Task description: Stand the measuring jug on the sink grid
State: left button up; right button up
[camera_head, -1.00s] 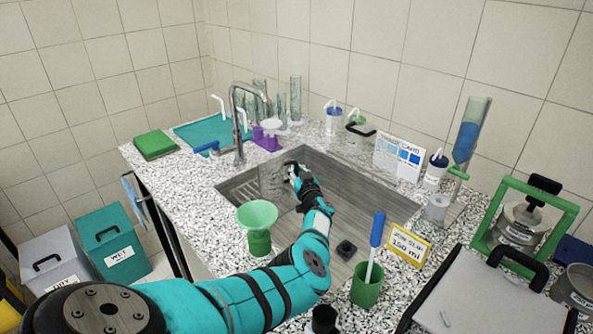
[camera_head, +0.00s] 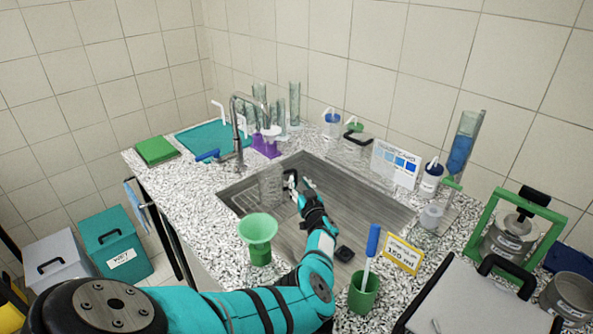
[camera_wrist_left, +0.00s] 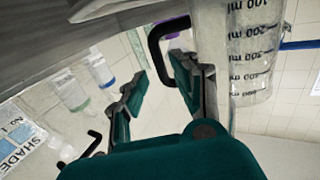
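The clear measuring jug (camera_head: 271,186) stands upright in the left part of the sink, at the slatted sink grid (camera_head: 240,199); its exact contact with the grid cannot be made out. In the left wrist view the jug (camera_wrist_left: 252,50) fills the upper right, with black ml marks, and its black handle (camera_wrist_left: 154,42) lies just beyond the fingertips. My left gripper (camera_head: 291,181) is at the jug's right side. In the wrist view its fingers (camera_wrist_left: 158,80) are spread with a gap between them, and they hold nothing. My right gripper is out of view.
The tap (camera_head: 238,135) rises behind the sink's left end. A green funnel (camera_head: 258,232) and a green cup with a blue-handled brush (camera_head: 364,292) stand near the front edge.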

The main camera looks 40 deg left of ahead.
pick_arm(q)
jog(key=p+v, duration=0.4)
jog(key=v, duration=0.3)
jog(key=shift+s+d, duration=0.2)
jog(key=shift+d, duration=0.05)
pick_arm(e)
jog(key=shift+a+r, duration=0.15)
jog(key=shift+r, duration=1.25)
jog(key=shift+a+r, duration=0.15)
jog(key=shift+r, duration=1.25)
pick_arm(q)
jog(key=shift+w+r, duration=0.1)
